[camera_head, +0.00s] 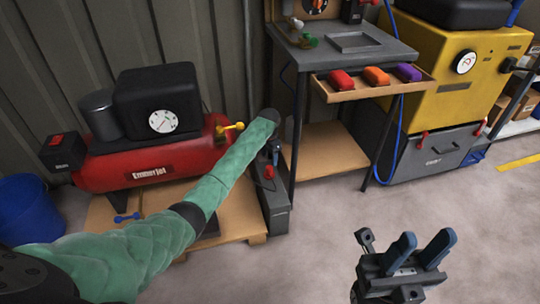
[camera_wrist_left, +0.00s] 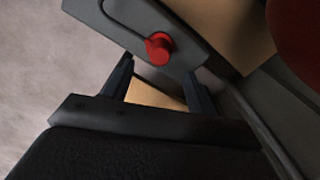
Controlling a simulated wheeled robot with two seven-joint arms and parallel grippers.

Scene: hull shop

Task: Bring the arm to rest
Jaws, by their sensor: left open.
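My left arm, in a green sleeve, reaches from the lower left across the head view. My left gripper (camera_head: 275,155) is at its far end, small and dark, beside the workbench leg. In the left wrist view its two fingers (camera_wrist_left: 162,85) stand apart with nothing held between them. A grey box with a red knob (camera_wrist_left: 158,48) lies just beyond the fingertips; the red knob also shows in the head view (camera_head: 268,171). My right gripper (camera_head: 421,246) is at the lower right of the head view, its blue fingers apart and empty, above bare floor.
A red compressor (camera_head: 150,165) stands on a wooden pallet (camera_head: 105,222) at the left, with a blue bucket (camera_head: 30,212) beside it. A workbench (camera_head: 345,52) has a tray (camera_head: 375,88) of red, orange and purple items. A yellow machine (camera_head: 455,90) stands right. The front floor is clear.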

